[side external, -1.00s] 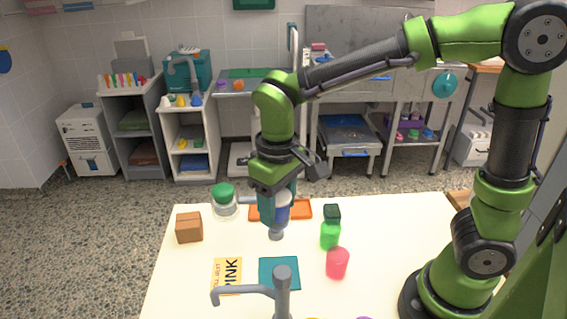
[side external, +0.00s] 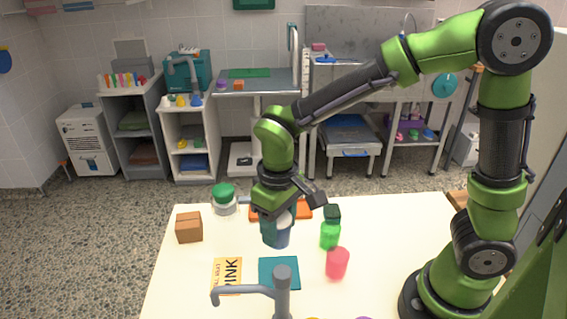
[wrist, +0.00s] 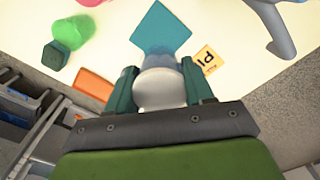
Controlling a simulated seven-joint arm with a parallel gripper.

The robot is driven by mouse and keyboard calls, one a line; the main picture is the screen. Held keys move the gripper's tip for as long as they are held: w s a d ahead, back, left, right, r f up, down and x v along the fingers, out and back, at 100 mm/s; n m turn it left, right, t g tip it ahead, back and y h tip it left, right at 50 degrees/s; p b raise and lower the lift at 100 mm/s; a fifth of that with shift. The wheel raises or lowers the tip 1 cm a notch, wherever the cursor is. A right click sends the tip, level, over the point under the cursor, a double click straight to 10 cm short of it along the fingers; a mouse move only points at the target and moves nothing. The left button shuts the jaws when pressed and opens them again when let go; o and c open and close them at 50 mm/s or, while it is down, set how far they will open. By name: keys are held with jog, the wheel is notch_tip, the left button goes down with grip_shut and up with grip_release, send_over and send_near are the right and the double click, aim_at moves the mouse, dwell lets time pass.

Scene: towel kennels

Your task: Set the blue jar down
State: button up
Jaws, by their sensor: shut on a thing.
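The blue jar (side external: 276,238) with a pale lid is held upright in my gripper (side external: 279,225), low over the cream table, behind the teal square cloth (side external: 279,272). I cannot tell if its base touches the table. In the wrist view the white lid (wrist: 160,90) sits between the two teal fingers of my gripper (wrist: 161,80), which are shut on the jar. The teal cloth (wrist: 160,32) lies just beyond the jar there. Most of the jar's body is hidden by the lid and fingers.
An orange tray (side external: 303,210) lies behind the gripper. A bright green cup (side external: 330,236), a dark green block (side external: 332,213) and a red cup (side external: 337,263) stand to the right. A brown box (side external: 189,227) and green-lidded jar (side external: 223,203) stand left. A grey tap (side external: 282,292) rises in front.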

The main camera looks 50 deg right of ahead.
notch_tip(320, 180, up, 11)
jog(key=w+d, duration=0.6)
jog(key=d, duration=0.1)
jog(key=w+d, duration=0.1)
jog(key=d, duration=0.2)
jog(key=w+d, duration=0.2)
jog(key=d, duration=0.1)
jog(key=w+d, duration=0.1)
jog(key=d, duration=0.2)
jog(key=shift+w+d, duration=0.35)
jog(key=shift+w, duration=0.05)
jog(key=f, duration=1.6)
jog(key=shift+d+f, duration=0.3)
jog(key=shift+d, duration=0.05)
jog(key=shift+w+f, duration=0.1)
jog(key=shift+f, duration=2.15)
jog(key=shift+f, duration=0.1)
jog(key=o, duration=0.9)
jog(key=shift+o, duration=0.2)
